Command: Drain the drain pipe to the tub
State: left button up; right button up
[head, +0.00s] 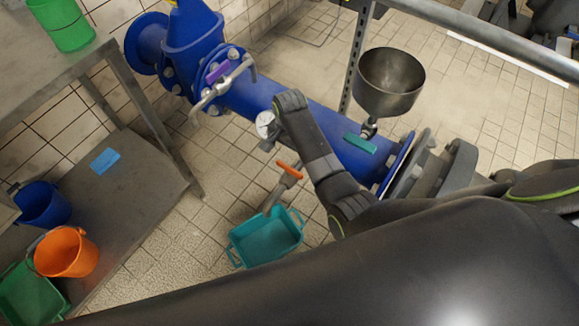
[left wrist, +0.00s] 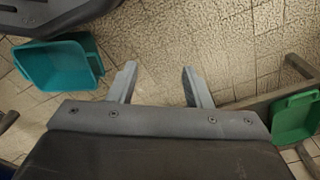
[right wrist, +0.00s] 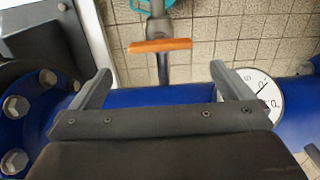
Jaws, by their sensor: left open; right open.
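The drain pipe (head: 273,198) slants down from under the big blue pipe, with an orange valve handle (head: 289,170) on it. Its lower end is over the teal tub (head: 265,238) on the floor. My right arm reaches over the blue pipe in the head view, its fingertips not clearly visible there. In the right wrist view my right gripper (right wrist: 160,69) is open and empty; the orange handle (right wrist: 160,46) lies ahead, between the finger lines and apart from them. My left gripper (left wrist: 159,68) is open and empty above the floor, right of the tub (left wrist: 60,65).
The blue pipe (head: 315,130) carries a gauge (head: 266,124), a purple-marked valve (head: 218,72) and a metal funnel (head: 390,82). A bench (head: 140,200) at left holds an orange bucket (head: 67,252), a blue bucket (head: 42,204) and a green bin (head: 32,297). Tiled floor is clear between bench and tub.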

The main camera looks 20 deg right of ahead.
aim_at(290, 167)
notch_tip(290, 167, down, 7)
jog(key=shift+f+b, duration=0.1)
jog(key=shift+b, duration=1.15)
pick_arm(q)
jog(key=shift+t+h, duration=0.3)
jog(key=shift+t, duration=0.2)
jog(key=shift+w+d+r, duration=0.25)
jog(key=shift+r, duration=0.7)
jog(key=shift+w+d+r, duration=0.2)
jog(key=shift+w+r, duration=0.05)
jog(key=shift+r, duration=0.65)
jog(key=shift+w+d+r, duration=0.25)
jog(key=shift+r, duration=0.7)
pick_arm(e)
jog(key=shift+f, duration=0.7)
jog(key=c, duration=0.7)
